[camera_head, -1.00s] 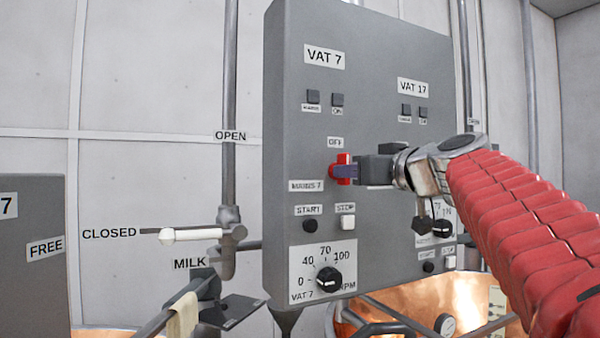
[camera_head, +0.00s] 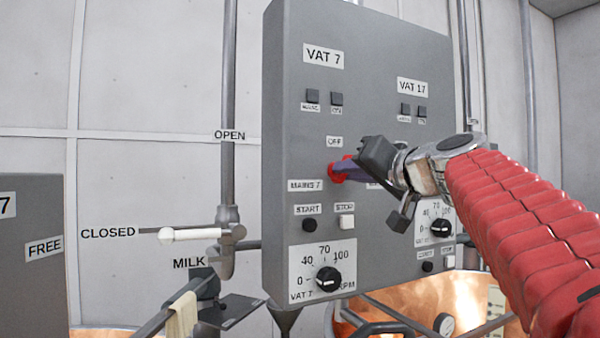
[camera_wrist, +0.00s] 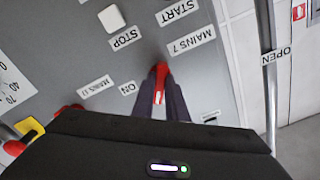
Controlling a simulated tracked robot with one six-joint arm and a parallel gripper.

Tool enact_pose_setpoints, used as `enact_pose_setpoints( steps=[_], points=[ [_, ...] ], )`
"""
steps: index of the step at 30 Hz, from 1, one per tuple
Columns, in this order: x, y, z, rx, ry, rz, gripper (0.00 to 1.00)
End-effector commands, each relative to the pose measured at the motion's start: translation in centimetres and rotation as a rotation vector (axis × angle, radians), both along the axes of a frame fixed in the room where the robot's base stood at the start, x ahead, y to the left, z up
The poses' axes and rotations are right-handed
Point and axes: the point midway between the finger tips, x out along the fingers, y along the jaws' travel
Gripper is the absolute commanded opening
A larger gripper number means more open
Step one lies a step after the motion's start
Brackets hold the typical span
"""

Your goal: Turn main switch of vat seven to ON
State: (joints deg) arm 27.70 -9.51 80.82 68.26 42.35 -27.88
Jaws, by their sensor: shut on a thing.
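The grey control panel (camera_head: 290,110) carries a VAT 7 label (camera_head: 323,56). The red main switch of vat seven (camera_head: 338,170) sits below the OFF label (camera_head: 334,142) and above the MAINS 7 label (camera_head: 305,186). My gripper (camera_head: 350,169) is shut on this switch, its body tilted. In the wrist view, the red switch (camera_wrist: 161,70) shows between the purple fingers of my gripper (camera_wrist: 160,92). The ON label (camera_wrist: 129,88) is just left of the fingers there. My gripper partly covers the switch, so its exact angle is hard to tell.
Below are the START button (camera_head: 309,225), STOP button (camera_head: 347,222) and vat seven speed knob (camera_head: 328,279). VAT 17 controls (camera_head: 413,87) stand at right, partly behind my arm. A white valve handle (camera_head: 190,235) is at left, clear of my arm.

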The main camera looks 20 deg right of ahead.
Motion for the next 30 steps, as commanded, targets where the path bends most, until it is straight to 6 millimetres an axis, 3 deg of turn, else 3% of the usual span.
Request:
enact_pose_setpoints(
  steps=[30],
  points=[
    [0.12,-0.23,-0.28,0.878,0.172,-0.005,0.0]
  ],
)
